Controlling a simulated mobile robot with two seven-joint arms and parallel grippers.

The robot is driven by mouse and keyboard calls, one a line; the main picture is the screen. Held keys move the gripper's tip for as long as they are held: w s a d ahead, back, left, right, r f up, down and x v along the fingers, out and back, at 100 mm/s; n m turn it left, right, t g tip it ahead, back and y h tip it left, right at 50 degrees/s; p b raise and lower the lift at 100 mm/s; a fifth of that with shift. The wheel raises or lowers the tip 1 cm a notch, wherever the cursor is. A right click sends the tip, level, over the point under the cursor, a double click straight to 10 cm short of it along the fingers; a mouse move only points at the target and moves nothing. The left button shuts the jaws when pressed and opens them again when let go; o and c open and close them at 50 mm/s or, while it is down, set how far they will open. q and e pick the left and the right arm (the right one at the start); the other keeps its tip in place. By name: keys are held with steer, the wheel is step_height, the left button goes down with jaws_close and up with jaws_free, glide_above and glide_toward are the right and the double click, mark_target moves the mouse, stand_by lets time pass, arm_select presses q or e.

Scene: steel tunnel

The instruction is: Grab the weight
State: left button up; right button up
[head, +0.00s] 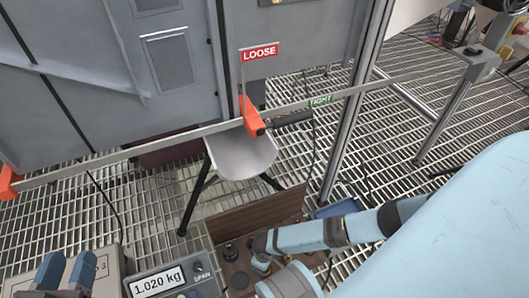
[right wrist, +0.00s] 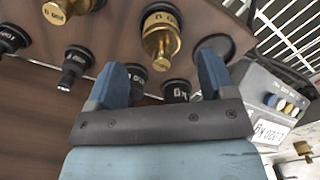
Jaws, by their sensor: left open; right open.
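Several weights stand in a dark wooden box (head: 250,213) at the bottom middle of the head view. In the right wrist view, a brass weight (right wrist: 162,42) is just beyond my right gripper (right wrist: 162,75), whose blue fingers are spread apart. Black weights (right wrist: 176,91) show between the fingers, partly hidden by the gripper body; I cannot tell whether anything touches them. Another brass weight (right wrist: 62,10) and a small black one (right wrist: 74,66) are to the left. My left gripper (head: 65,268) is open at the lower left of the head view, away from the box.
A scale (head: 170,281) reading 1.020 kg stands left of the box; it also shows in the right wrist view (right wrist: 268,110). A balance beam (head: 115,158) with a white pan (head: 240,155) and red LOOSE sign (head: 259,52) is beyond. A metal post (head: 352,100) rises behind.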

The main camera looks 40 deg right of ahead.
step_height(320, 180, down, 3)
steer(key=shift+a+f+b, duration=0.1)
steer(key=shift+b, duration=0.8)
steer(key=shift+f+b, duration=0.3)
steer(key=shift+f, duration=0.2)
arm_select(q)
steer(key=shift+w+a+r+m+t+h, duration=0.1)
steer(key=shift+w+a+m+t+h, duration=0.1)
steer(key=shift+w+a+m+t, duration=0.25)
steer(key=shift+w+r+m+t+h, duration=0.1)
steer(key=shift+w+m+t+h, duration=0.15)
steer(key=shift+m, duration=0.4)
arm_select(e)
steer(key=shift+c, duration=0.3)
steer(key=shift+r, duration=0.1)
steer(key=c, duration=1.2)
steer(key=shift+c, duration=0.2)
steer(key=shift+r, duration=0.1)
